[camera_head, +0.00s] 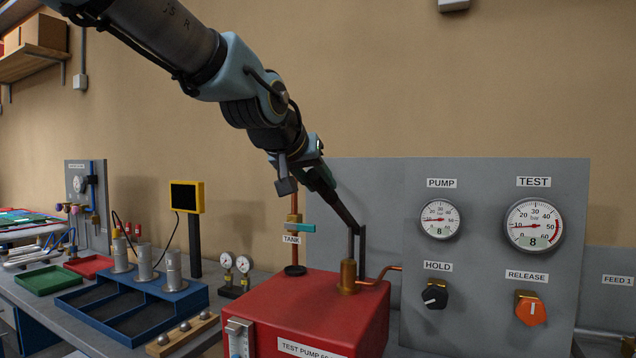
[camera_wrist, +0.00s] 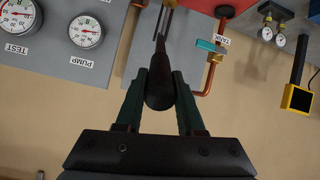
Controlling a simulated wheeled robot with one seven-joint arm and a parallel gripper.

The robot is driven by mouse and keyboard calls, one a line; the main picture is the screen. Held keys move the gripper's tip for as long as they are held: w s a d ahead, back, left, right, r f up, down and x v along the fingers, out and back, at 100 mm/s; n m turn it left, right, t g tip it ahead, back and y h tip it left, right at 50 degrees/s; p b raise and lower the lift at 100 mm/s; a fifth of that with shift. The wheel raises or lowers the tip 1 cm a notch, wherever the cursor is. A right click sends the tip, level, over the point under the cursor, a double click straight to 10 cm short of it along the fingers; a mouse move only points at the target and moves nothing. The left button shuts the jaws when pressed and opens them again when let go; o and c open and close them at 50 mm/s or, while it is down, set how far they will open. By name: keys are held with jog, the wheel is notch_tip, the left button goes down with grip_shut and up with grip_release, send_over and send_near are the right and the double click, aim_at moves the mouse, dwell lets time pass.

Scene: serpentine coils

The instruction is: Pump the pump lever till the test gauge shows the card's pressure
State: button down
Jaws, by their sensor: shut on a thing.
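The red test pump (camera_head: 330,312) stands on the bench with a brass cylinder on top. Its dark pump lever (camera_head: 344,213) slants up and left from the pivot posts. My gripper (camera_head: 317,174) is shut on the lever's handle end; in the wrist view the two fingers (camera_wrist: 160,104) press on both sides of the dark grip (camera_wrist: 160,88). The lever is raised. The test gauge (camera_head: 533,226) and the pump gauge (camera_head: 440,219) both read 8 in their windows. They also show upside down in the wrist view. I cannot make out a pressure card.
The grey panel (camera_head: 500,185) carries the black HOLD knob (camera_head: 434,294) and the orange RELEASE knob (camera_head: 531,309). The TANK valve (camera_head: 295,224) with its teal handle stands left of the lever. Blue tray (camera_head: 100,310), small gauges (camera_head: 235,270) and a yellow-framed screen (camera_head: 187,197) are farther left.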

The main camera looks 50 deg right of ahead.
jog(key=shift+d+r, duration=0.1)
jog(key=shift+r, duration=0.1)
jog(key=c, duration=0.9)
grip_release()
jog(key=o, duration=0.4)
jog(key=shift+f, duration=0.2)
jog(key=b+v, duration=0.3)
jog(key=v, duration=0.8)
jog(key=shift+b, duration=0.3)
